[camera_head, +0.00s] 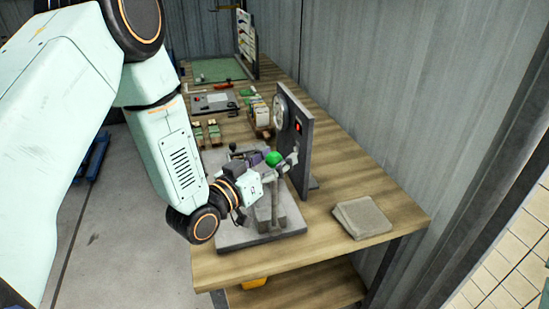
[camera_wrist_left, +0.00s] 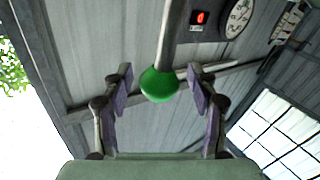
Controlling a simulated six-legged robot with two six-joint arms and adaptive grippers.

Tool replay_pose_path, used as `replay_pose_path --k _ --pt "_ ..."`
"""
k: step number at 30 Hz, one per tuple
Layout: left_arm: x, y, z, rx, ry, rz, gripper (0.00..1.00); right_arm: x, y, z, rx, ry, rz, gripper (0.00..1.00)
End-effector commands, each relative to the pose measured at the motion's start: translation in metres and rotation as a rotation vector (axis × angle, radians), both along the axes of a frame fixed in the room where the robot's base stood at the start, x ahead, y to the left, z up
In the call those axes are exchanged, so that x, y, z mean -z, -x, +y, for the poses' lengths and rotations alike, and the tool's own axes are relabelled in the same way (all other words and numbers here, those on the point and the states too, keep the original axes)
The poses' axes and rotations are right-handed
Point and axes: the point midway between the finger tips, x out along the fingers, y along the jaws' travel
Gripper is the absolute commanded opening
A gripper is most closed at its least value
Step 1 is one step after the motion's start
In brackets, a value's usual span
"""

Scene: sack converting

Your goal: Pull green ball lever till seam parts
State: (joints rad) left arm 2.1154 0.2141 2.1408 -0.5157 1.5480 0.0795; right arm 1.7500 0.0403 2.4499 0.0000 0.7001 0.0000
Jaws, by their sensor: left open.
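The green ball (camera_head: 273,158) tops a grey lever (camera_head: 275,205) that rises from a grey machine base (camera_head: 240,238) on the bench. My left gripper (camera_head: 280,165) reaches in from the left at the ball's height. In the left wrist view the green ball (camera_wrist_left: 159,84) sits between the spread fingers of my left gripper (camera_wrist_left: 160,88), with a gap showing on each side. The fingers have purple pads, and the lever's rod (camera_wrist_left: 171,35) runs away from the ball. The seam cannot be made out in either view. My right gripper is not in view.
A dark upright panel (camera_head: 302,150) with a round dial (camera_head: 280,112) and a red display stands just right of the ball. Small items crowd the bench farther back; a corrugated wall runs behind.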

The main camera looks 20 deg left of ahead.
Motion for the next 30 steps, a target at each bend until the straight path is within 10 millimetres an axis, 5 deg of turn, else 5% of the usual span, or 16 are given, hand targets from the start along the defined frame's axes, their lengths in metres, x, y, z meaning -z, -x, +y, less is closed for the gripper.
replay_pose_path --k 6,27,30 --pt "0.0004 -0.0001 -0.0001 0.0 0.0 0.001 0.59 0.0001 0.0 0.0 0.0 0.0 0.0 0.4" --pt "0.0004 0.0002 0.0 0.0 0.0 0.001 0.0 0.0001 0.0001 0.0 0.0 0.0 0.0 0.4" --pt "0.0004 0.0003 0.0 0.0 0.0 0.001 0.0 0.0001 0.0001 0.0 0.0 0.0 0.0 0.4"
